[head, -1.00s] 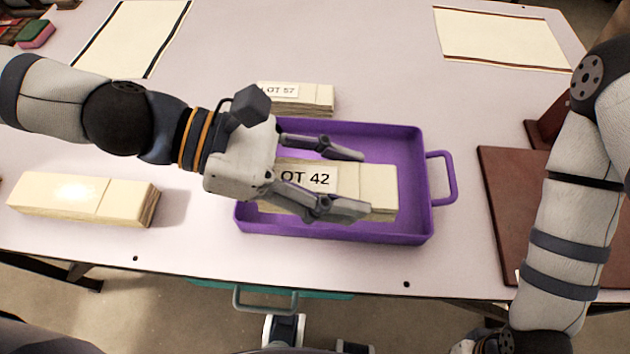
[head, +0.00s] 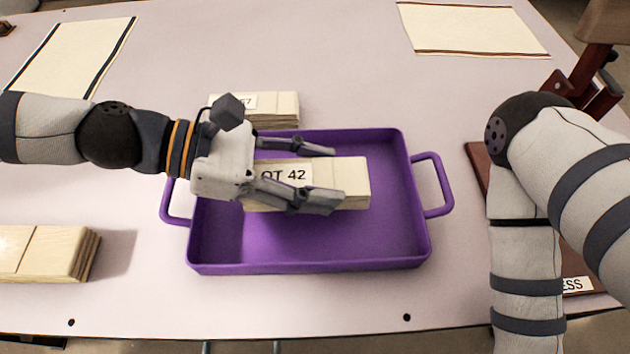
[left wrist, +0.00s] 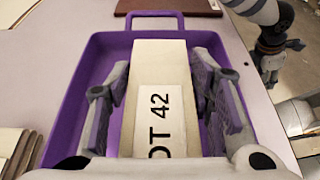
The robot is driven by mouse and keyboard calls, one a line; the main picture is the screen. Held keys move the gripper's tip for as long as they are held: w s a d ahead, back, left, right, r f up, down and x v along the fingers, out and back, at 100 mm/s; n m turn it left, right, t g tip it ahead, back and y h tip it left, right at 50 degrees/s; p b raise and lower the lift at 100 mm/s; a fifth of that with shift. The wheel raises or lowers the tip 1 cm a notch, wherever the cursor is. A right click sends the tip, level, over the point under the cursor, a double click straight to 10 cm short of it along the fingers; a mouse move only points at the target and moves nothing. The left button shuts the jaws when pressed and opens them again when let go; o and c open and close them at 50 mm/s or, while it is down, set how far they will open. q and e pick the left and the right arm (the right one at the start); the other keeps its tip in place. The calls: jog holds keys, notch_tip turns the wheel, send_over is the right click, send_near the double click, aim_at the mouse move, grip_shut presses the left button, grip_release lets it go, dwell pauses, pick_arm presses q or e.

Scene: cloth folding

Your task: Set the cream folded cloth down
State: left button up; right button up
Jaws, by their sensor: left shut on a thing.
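The cream folded cloth (head: 350,183), labelled LOT 42, is between the fingers of my left gripper (head: 322,177). The gripper is shut on its two long sides. In the left wrist view the cloth (left wrist: 160,75) runs lengthwise between both fingers (left wrist: 165,95). The cloth is over the inside of a purple tray (head: 310,267), towards its back half. I cannot tell whether its underside touches the tray floor. Bare tray floor shows in front of it and to its right. My right arm comes in at the right, but its gripper is not in view.
Another cream folded stack (head: 275,106) lies just behind the tray, and one (head: 45,253) lies to its left. Flat cream cloths lie at the back left (head: 75,52) and back right (head: 470,30). A brown board (head: 477,160) is partly hidden by my right arm.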

pick_arm(q)
jog(key=f, duration=0.2)
jog(key=w+f, duration=0.1)
jog(key=f, duration=0.1)
jog(key=shift+d+b, duration=0.1)
jog(key=shift+b, duration=0.25)
pick_arm(e)
jog(key=shift+s+f, duration=0.35)
jog(key=shift+f, duration=0.1)
pick_arm(q)
jog(key=shift+f, duration=0.15)
jog(key=o, duration=1.2)
jog(key=v, duration=0.4)
jog(key=p+v, duration=0.1)
jog(key=v, duration=0.3)
jog(key=p+v, duration=0.1)
jog(key=v, duration=0.3)
jog(key=shift+d+r, duration=0.15)
jog(key=shift+r, duration=0.15)
pick_arm(e)
jog(key=shift+w+r, duration=1)
jog(key=shift+r, duration=0.2)
